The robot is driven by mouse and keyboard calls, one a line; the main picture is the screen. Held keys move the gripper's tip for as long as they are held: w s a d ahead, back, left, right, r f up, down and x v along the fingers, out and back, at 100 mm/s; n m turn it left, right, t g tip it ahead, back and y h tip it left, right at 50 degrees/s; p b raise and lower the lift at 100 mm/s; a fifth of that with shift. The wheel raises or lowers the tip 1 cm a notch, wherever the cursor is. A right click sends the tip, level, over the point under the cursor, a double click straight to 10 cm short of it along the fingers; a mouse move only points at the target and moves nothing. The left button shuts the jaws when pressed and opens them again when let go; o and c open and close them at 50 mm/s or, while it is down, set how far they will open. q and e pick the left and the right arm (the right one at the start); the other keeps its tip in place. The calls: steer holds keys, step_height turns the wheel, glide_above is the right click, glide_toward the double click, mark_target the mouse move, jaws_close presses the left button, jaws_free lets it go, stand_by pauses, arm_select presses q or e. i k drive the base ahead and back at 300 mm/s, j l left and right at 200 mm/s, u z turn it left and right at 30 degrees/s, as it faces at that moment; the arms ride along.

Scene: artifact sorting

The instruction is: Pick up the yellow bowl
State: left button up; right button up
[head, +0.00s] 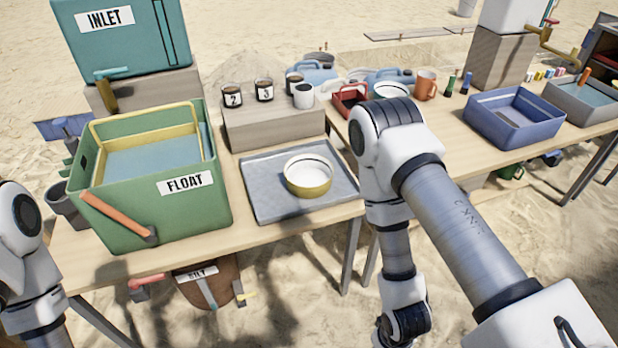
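The yellow bowl (309,190) has a yellow outer wall and a white inside. It stands upright on the grey tray (262,204) on the table, right of the green FLOAT bin. The bowl looks empty. No gripper shows in the head view. Part of my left arm is at the lower left edge. My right arm comes in from the lower right, bends beside the tray's right side, and runs down in front of the table.
The green FLOAT bin (196,213) stands left of the tray. A block (268,131) with several cups stands behind the tray. A red tray (346,106) and a white bowl (391,91) are further back. A blue bin (520,122) is at right.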

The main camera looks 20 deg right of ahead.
mark_target(308, 176)
steer(key=i+l, duration=0.1)
steer(key=l, duration=0.85)
steer(key=i+l+u, duration=0.1)
steer(key=l, duration=0.85)
